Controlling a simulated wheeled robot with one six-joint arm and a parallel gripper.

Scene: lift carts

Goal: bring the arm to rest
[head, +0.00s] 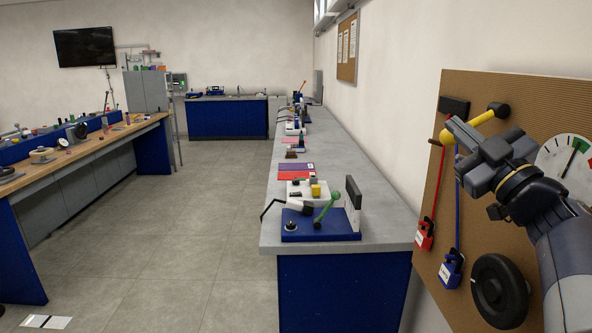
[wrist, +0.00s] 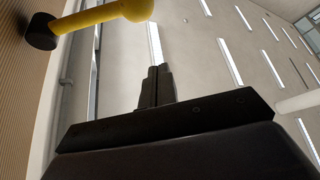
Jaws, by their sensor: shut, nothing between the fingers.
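My arm stands at the right of the head view, raised in front of a brown pegboard. My gripper (wrist: 156,87) shows in the wrist view with its two dark fingers together and nothing between them.
A grey-topped bench (head: 340,215) with devices runs back along the wall. The tiled floor (head: 190,230) left of it is clear.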

